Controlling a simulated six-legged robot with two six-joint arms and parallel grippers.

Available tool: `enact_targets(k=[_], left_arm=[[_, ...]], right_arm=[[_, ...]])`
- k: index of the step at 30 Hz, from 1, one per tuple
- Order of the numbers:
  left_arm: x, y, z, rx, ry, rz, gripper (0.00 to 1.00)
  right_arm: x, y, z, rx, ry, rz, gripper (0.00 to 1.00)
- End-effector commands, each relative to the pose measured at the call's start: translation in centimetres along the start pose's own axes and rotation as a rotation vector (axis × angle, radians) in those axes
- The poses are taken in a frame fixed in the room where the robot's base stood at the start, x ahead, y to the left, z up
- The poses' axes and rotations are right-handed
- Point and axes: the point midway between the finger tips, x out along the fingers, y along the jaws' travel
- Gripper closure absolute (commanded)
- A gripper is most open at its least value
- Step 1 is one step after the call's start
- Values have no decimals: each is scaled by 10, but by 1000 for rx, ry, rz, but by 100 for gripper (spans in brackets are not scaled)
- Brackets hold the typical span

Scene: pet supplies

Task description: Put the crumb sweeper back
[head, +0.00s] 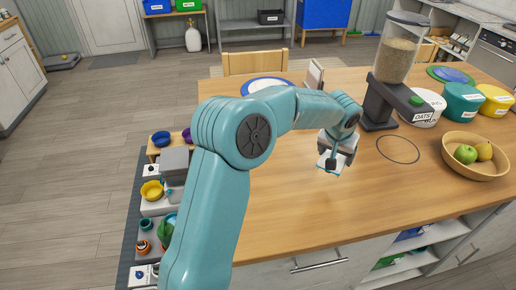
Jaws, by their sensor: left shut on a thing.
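My left gripper (333,154) is over the wooden table, in front of the grain dispenser. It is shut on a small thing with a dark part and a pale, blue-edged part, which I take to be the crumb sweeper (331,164). The jaws hide much of it, and I cannot tell whether it touches the table. My right gripper is not in view.
A grain dispenser (390,75) stands behind my left gripper. A dark ring outline (398,150) and a wooden fruit bowl (457,165) are to the right. Labelled tubs (462,103) stand at the back right. The table's front middle (300,215) is clear.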

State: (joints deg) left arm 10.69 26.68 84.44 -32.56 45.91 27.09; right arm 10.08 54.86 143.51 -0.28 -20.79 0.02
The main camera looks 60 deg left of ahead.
Motion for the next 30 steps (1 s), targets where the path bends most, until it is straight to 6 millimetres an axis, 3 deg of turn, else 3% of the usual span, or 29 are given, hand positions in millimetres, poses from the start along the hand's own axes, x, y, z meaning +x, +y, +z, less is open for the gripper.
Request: enact_targets(k=[3,7,11,14,18,24,30], left_arm=[[-7,-6,3,10,5,5,62],[-27,-15,-20,-11,7,-3,62],[-48,-50,-46,-80,5,-33,62],[-63,-89,-63,-151,4,-63,62],[-83,-158,-78,-272,3,-115,62],[-107,-258,-78,-447,0,-188,62],[-118,-316,-68,-552,0,-231,62]], right_arm=[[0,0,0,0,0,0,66],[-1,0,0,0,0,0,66],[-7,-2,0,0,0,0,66],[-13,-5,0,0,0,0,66],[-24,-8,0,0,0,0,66],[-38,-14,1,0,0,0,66],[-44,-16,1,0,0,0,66]])
